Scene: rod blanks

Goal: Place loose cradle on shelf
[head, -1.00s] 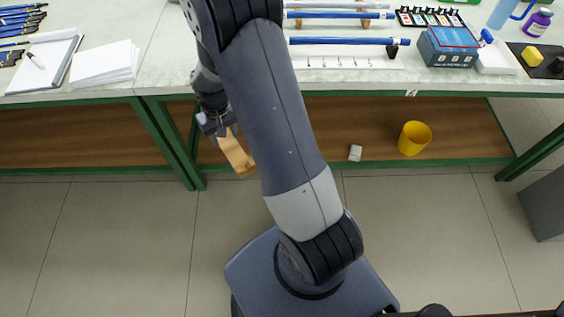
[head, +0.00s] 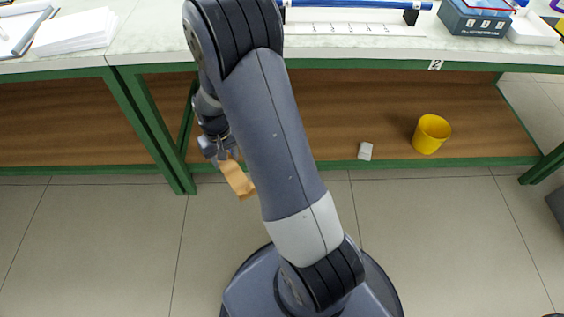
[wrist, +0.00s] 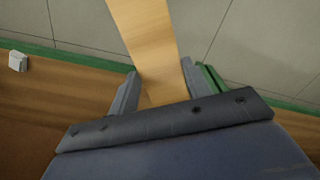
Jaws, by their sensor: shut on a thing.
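My gripper (head: 219,150) is shut on the loose cradle (head: 238,181), a light wooden piece that hangs tilted down from the fingers. In the wrist view the cradle (wrist: 146,40) shows as a flat wooden strip between the two fingers (wrist: 160,88); its far end runs out of the frame. In the head view the gripper and cradle are in front of the lower wooden shelf (head: 330,125), near its green front edge and left of my arm link. My arm hides part of the shelf.
On the shelf, a yellow cup (head: 431,134) and a small white block (head: 365,151) stand right of my arm. A green table leg (head: 150,130) is left of the gripper. The bench top (head: 340,48) overhangs the shelf. Shelf space between arm and white block is clear.

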